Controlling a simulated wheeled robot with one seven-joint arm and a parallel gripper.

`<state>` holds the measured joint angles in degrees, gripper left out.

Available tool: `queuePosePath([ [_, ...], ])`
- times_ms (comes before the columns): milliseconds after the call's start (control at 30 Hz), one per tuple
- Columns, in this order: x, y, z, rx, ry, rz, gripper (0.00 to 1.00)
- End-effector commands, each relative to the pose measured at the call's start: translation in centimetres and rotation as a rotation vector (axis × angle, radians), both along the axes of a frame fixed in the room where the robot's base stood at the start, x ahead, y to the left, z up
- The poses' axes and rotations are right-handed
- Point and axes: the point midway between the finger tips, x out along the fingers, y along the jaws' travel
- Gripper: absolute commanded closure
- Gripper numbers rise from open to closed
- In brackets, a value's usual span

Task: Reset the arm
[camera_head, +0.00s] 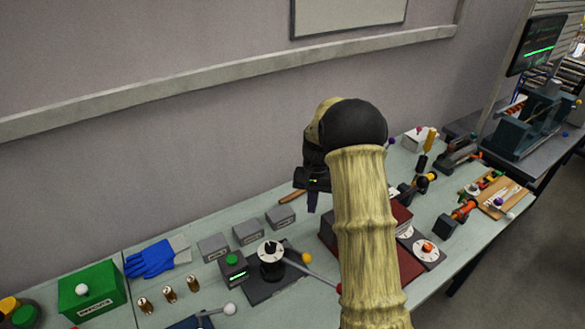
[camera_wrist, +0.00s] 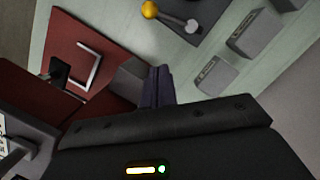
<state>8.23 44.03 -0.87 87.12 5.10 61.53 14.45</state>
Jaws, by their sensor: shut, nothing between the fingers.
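My arm, in a tan ribbed cover, rises in the middle of the head view and bends at a black joint. My gripper (camera_head: 312,203) hangs beyond it, above the workbench (camera_head: 160,222) and near the back wall. In the wrist view my gripper (camera_wrist: 158,75) shows its dark fingers together, with nothing between them. My arm hides part of the red block (camera_head: 402,213) in the head view.
Grey boxes (camera_head: 248,231) stand left of the gripper. A black fixture (camera_head: 270,258) with a lever is nearer. Blue gloves (camera_head: 150,258) and a green box (camera_head: 92,290) lie further left. Several orange and black devices (camera_head: 464,209) crowd the right side. The air above the bench's left part is clear.

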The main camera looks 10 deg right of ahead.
Motion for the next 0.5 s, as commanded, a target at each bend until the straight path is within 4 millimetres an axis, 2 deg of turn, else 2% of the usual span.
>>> queuePosePath([
  [167,-0.3,0.2,0.3,-0.002,-0.008,0.008,1.00],
  [267,-1.1,0.7,1.1,-0.007,-0.033,0.031,1.00],
  [367,-2.8,1.6,2.4,-0.017,-0.077,0.073,1.00],
  [500,-6.2,2.8,4.3,-0.036,-0.155,0.148,1.00],
])
